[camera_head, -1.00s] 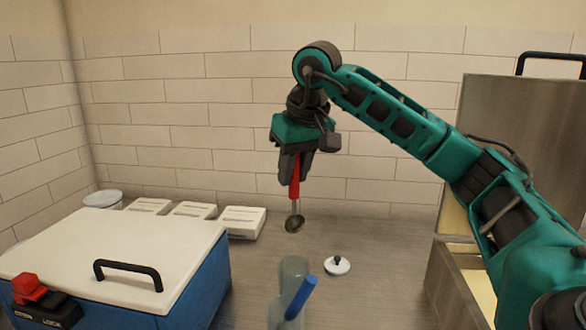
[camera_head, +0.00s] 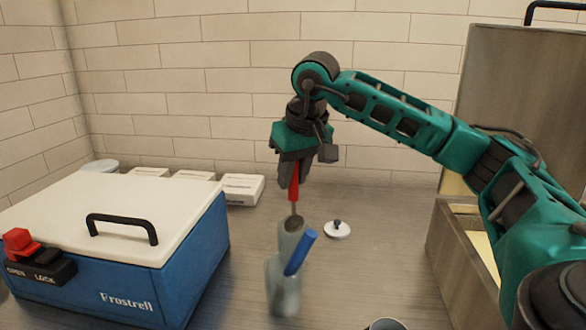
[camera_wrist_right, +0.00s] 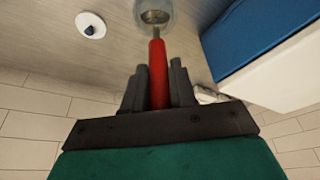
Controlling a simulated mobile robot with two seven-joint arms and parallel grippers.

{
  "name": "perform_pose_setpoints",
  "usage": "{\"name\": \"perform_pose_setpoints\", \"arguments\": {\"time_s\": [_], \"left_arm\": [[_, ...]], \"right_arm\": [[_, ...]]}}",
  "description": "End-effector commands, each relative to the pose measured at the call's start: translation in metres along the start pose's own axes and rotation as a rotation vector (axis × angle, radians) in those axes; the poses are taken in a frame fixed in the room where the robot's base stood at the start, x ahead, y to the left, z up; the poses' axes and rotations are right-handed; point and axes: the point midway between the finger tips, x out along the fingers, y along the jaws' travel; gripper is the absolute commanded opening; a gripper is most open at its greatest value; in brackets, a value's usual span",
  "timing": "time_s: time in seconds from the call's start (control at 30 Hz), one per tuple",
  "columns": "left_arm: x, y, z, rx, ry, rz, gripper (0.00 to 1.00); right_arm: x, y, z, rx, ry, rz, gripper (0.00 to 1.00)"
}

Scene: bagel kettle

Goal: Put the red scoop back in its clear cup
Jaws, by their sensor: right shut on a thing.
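My right gripper (camera_head: 295,185) is shut on the handle of the red scoop (camera_head: 294,187), which hangs bowl-down. A clear cup (camera_head: 290,240) stands below it on the counter. The scoop's metal bowl overlaps the cup's mouth in the head view; I cannot tell if it is just above or slightly inside. In the right wrist view, the red handle (camera_wrist_right: 158,75) sits between the fingers, and the bowl lies over the clear cup (camera_wrist_right: 168,22). A second clear cup (camera_head: 285,290) stands in front, holding a blue-handled scoop (camera_head: 299,253). My left gripper is not visible.
A white lid with a dark knob (camera_head: 337,229) lies right of the cups. A blue cooler with a white top (camera_head: 120,215) stands at left, with white boxes (camera_head: 241,188) behind it. A metal container (camera_head: 470,260) is at right. A round rim (camera_head: 386,325) shows at the bottom edge.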

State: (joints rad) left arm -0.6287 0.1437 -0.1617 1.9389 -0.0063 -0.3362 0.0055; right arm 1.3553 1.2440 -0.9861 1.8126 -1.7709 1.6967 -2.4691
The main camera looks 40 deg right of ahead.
Motion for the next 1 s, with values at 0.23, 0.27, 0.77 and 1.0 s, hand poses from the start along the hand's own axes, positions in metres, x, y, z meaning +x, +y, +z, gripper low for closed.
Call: {"name": "perform_pose_setpoints", "arguments": {"time_s": [0.23,0.27,0.77,1.0], "left_arm": [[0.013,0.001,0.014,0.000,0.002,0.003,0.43],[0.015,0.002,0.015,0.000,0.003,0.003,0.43],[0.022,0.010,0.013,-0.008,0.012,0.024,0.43],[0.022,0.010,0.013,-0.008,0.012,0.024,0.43]], "right_arm": [[0.028,0.000,0.010,0.001,0.000,0.001,0.00],[0.030,0.001,0.011,0.001,0.000,0.001,0.00],[0.055,0.000,0.019,0.000,0.001,0.001,0.00],[0.055,0.000,0.019,0.000,0.001,0.001,0.00]]}}
